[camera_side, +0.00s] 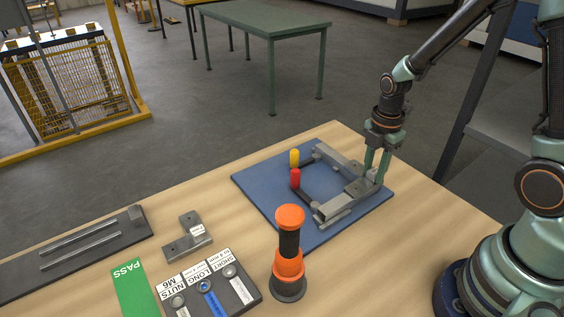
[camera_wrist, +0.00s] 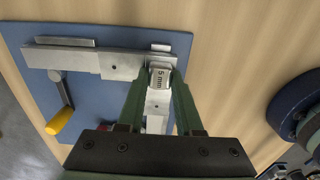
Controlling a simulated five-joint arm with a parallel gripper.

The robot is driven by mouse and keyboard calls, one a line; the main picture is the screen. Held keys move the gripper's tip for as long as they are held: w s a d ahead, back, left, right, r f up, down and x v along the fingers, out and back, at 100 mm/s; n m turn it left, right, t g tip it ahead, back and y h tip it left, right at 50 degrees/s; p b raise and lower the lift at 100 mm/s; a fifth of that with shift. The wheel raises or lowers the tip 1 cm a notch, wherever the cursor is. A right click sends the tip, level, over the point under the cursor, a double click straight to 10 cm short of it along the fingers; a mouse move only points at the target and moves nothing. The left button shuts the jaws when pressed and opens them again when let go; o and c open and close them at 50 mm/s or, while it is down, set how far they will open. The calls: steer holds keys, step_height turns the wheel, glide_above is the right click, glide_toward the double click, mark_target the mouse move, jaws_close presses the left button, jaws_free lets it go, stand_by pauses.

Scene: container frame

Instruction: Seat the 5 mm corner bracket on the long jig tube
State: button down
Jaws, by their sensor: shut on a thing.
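My gripper (camera_side: 375,172) is shut on the grey L-shaped corner bracket (camera_side: 356,188) at the right corner of the jig. One bracket leg (camera_wrist: 124,66) points left and meets a grey tube (camera_wrist: 60,58); the other runs down between the fingers. In the side view one tube (camera_side: 334,157) runs to the back left and another (camera_side: 332,209) to the front left. I cannot tell whether the bracket is fully down, or which tube is longer.
The jig sits on a blue board (camera_side: 262,183) with a yellow-handled clamp (camera_side: 294,158) and a red-handled clamp (camera_side: 295,178). An orange-black tool (camera_side: 289,245) stands in front. Left are another bracket (camera_side: 183,244), a fastener block (camera_side: 240,291), a green PASS card (camera_side: 133,290) and a dark tray (camera_side: 30,284).

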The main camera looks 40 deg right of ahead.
steer(key=shift+f, duration=0.25)
jaws_free()
stand_by(0.3)
steer(key=shift+r, duration=0.1)
steer(key=shift+r, duration=3.4)
steer(key=shift+r, duration=0.1)
steer(key=s+a+r+m+t, duration=0.2)
steer(key=r+m, duration=0.4)
steer(key=m, duration=0.3)
steer(key=s+a+r+m+t, duration=0.3)
steer(key=a+r+m, duration=0.1)
steer(key=r+m, duration=0.3)
steer(key=shift+m+t, duration=0.3)
steer(key=shift+m, duration=0.7)
